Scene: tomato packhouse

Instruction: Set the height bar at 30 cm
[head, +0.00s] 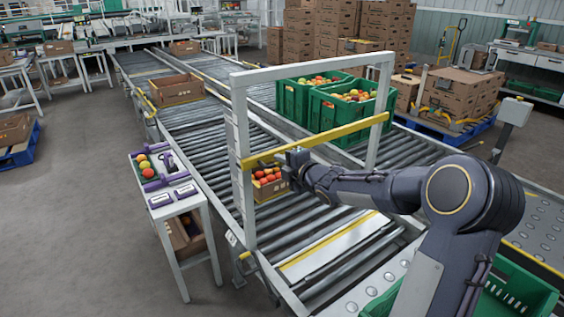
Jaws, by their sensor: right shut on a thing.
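The height bar (345,131) is a yellow bar spanning a pale grey frame (238,170) that stands over the roller conveyor. The bar slopes in the picture from its lower left end to its higher right end. Small marks run along the left post, too small to read. My right gripper (290,158) is at the bar, left of its middle, and is shut on it. The fingers are small and partly hidden by the wrist. My left gripper is not in view.
A carton of tomatoes (268,186) is on the rollers behind the bar. Green crates of tomatoes (343,124) stand on the conveyor beyond the frame. A small side table (182,208) stands left of the frame. An empty-looking carton (177,88) is farther up the line.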

